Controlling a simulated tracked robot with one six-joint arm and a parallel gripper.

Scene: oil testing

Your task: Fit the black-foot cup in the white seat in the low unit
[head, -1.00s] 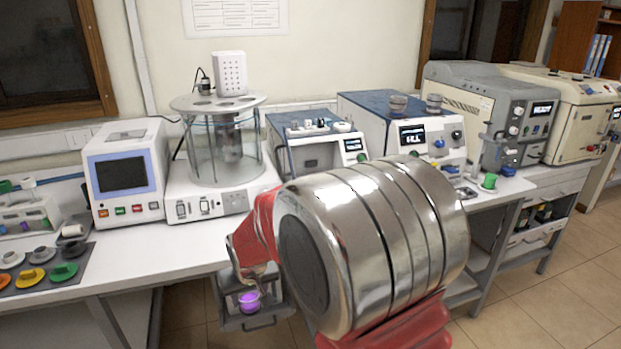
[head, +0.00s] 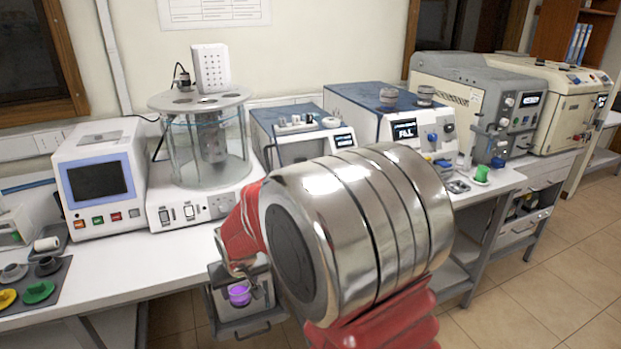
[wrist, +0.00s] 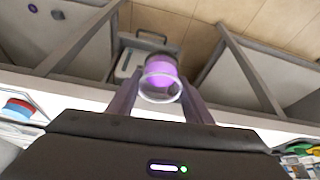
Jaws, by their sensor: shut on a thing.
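My gripper (head: 240,282) is shut on a clear cup with purple contents (head: 239,295), held in front of the bench's front edge. The low unit (head: 300,142) stands on the bench beyond my arm, with a blue-edged top and a small screen. A small white round part (head: 331,122) on its top looks like the white seat. Small dark and pale parts sit beside it. The cup is well apart from the unit.
A glass cylinder apparatus (head: 205,140) stands left of the low unit, and a taller blue-topped unit (head: 370,108) stands right of it. A mat (head: 57,285) with coloured-foot cups lies at the far left. The bench front (head: 150,262) is clear.

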